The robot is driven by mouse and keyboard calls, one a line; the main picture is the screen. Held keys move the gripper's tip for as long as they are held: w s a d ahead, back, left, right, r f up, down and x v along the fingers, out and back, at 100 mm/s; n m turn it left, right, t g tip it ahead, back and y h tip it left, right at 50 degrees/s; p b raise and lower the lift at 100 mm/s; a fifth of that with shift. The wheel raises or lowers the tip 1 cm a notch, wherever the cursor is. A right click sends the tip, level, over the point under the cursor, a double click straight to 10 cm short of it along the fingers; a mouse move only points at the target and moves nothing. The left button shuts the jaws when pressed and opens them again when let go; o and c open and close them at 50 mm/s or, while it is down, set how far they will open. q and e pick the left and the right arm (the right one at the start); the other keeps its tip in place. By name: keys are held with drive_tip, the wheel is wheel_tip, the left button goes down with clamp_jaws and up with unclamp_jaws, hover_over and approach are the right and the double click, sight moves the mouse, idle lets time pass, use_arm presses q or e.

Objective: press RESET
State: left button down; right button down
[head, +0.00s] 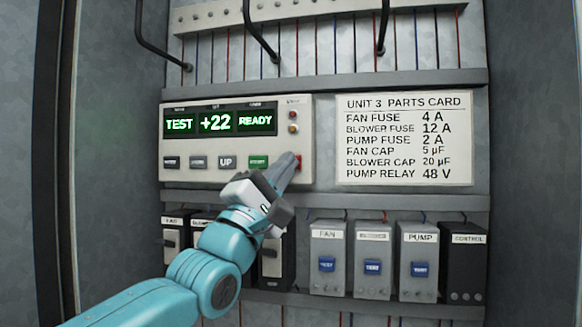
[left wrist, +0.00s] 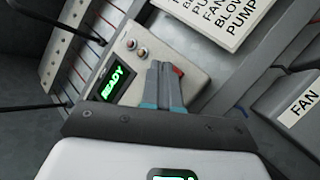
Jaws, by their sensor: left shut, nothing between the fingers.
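The control panel (head: 236,143) is a pale box with a green-lit display (head: 221,122) reading TEST, +22 and READY. Below the display is a row of buttons: a dark one, a grey one, UP (head: 227,162), a green one (head: 258,162) and a red one (head: 298,161) at the right end. The red button's label cannot be read, and the gripper partly covers the button. My left gripper (head: 290,160) is shut and empty, its tips at the red button. In the left wrist view the fingertips (left wrist: 160,66) lie beside the red button (left wrist: 177,70); I cannot tell whether they touch it.
A parts card (head: 403,140) is right of the panel. Below stand the FAN (head: 328,285), blower (head: 373,285), PUMP (head: 418,285) and CONTROL (head: 463,265) modules. Dark bent rods (head: 262,30) hang above the panel. Cabinet walls close in both sides.

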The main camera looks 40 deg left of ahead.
use_arm(q)
drive_tip(key=shift+s+d, duration=0.15)
drive_tip(key=shift+s, duration=0.05)
drive_tip(key=s+d+b, duration=0.1)
drive_tip(key=s, duration=0.1)
drive_tip(key=s+d+b, duration=0.1)
drive_tip(key=s, duration=0.1)
drive_tip(key=shift+s+d+b, duration=0.2)
drive_tip(key=shift+b, duration=0.1)
drive_tip(key=shift+a, duration=0.1)
idle(0.9)
